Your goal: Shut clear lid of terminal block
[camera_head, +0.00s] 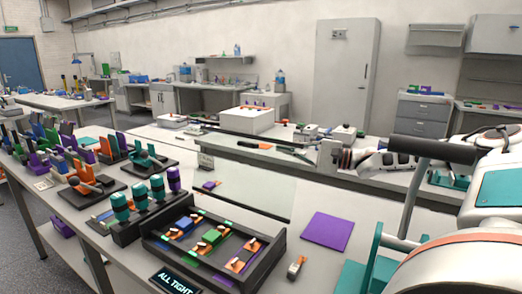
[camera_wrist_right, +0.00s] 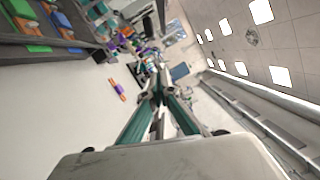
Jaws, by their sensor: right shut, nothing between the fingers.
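The terminal block is a black open-topped box (camera_head: 158,243) holding blue, green and orange parts, on the near bench in the head view. Its clear lid (camera_head: 245,197) is a pale see-through panel tilted up and back behind the box, so the box is open. Coloured parts of the block show at the top left of the right wrist view (camera_wrist_right: 38,46); I cannot make out the lid there. My right gripper (camera_head: 270,147) is beyond the lid, pointing left, apart from it. Its teal fingers are shut and empty in the wrist view (camera_wrist_right: 158,98). My left gripper is not in view.
A purple mat (camera_head: 327,232) and a small orange-and-grey part (camera_head: 296,267) lie right of the box. Teal and purple cylinders (camera_head: 157,188) stand left of it. An "ALL TIGHT" sign (camera_head: 175,282) is in front. Bare bench lies between lid and mat.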

